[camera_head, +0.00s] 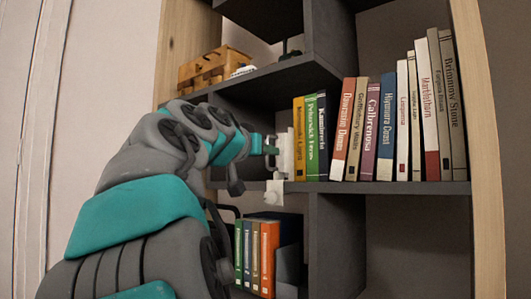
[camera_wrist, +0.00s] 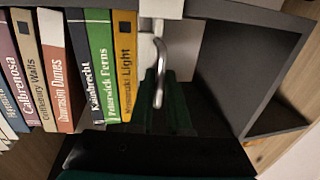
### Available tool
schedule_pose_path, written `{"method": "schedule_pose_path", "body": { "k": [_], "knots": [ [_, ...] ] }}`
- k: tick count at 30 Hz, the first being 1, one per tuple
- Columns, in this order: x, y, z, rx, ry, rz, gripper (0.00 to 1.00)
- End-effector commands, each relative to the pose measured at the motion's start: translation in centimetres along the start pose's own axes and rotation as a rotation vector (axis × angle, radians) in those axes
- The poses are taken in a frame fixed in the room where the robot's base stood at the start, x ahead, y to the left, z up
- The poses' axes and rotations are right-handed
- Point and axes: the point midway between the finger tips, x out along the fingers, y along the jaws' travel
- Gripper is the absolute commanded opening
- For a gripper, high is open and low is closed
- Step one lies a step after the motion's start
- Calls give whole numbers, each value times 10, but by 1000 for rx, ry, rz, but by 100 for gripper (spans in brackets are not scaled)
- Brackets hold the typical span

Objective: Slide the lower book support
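A white book support (camera_head: 286,154) stands on the middle shelf against the left side of the yellow book. A white tab (camera_head: 274,192) hangs at the shelf's front edge below it. In the wrist view the white support (camera_wrist: 162,8) shows at the top, with a curved metal hook (camera_wrist: 161,60) beside the yellow book (camera_wrist: 124,60). My gripper (camera_head: 271,149) is right beside the support. In the wrist view its dark green fingers (camera_wrist: 160,78) look apart, with the hook's end near the gap between them. Whether they touch the hook I cannot tell.
More books (camera_head: 400,125) stand to the right on the same shelf. Several numbered books (camera_head: 256,255) stand on the shelf below, with a dark holder (camera_head: 289,262) at their right. A wooden toy (camera_head: 212,65) sits on the upper left shelf. The lower right compartment (camera_head: 415,240) is empty.

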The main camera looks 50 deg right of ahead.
Motion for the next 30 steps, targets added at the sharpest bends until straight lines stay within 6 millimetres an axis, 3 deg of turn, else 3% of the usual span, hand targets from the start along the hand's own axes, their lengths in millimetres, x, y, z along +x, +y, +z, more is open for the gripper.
{"method": "schedule_pose_path", "body": {
  "k": [13,27,30],
  "knots": [
    [-6,0,0,0,1,0,24],
    [-72,0,-1,0,1,0,24],
    [-77,0,0,0,0,1,24]
  ]
}}
